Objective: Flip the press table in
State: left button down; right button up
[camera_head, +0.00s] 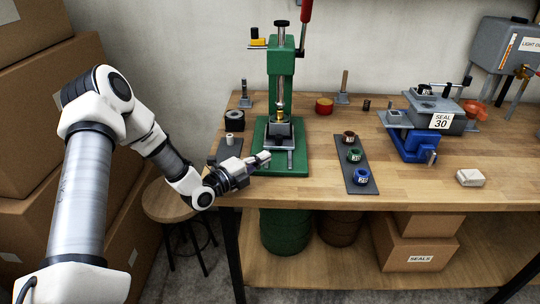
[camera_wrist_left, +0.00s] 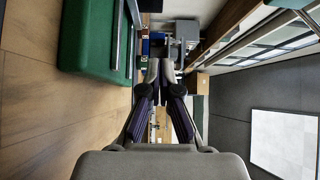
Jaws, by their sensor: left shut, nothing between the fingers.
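The green press (camera_head: 281,60) stands on the workbench with a red-handled lever at its top. Its small grey table (camera_head: 279,133) sits under the ram, over the green base, with grey rails in front. My left gripper (camera_head: 265,157) is shut and empty at the left front of the base, beside the rails; I cannot tell whether it touches them. In the left wrist view my left gripper (camera_wrist_left: 167,68) shows its fingers together, with the green press base (camera_wrist_left: 90,40) at the upper left. My right gripper is not in view.
A dark strip with several coloured rings (camera_head: 368,183) lies right of the press. A blue vise (camera_head: 420,145) with a "SEAL 30" block stands farther right.

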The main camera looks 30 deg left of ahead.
pick_arm(q)
jog(key=shift+s+a+f+p, duration=0.15)
jog(key=shift+s+a+f, duration=0.1)
jog(key=shift+s+a, duration=0.3)
jog(key=shift+s+a+f+p, duration=0.2)
jog(key=shift+s+a, duration=0.15)
jog(key=shift+s, duration=0.25)
jog(key=s, duration=0.2)
jog(key=shift+s+r, duration=0.35)
jog(key=shift+r, duration=0.05)
jog(key=shift+s+d, duration=0.15)
jog(key=shift+s, duration=0.1)
jog(key=shift+w+f, duration=0.3)
jog(key=shift+w, duration=0.1)
jog(key=shift+s+r, duration=0.15)
jog(key=shift+s, duration=0.1)
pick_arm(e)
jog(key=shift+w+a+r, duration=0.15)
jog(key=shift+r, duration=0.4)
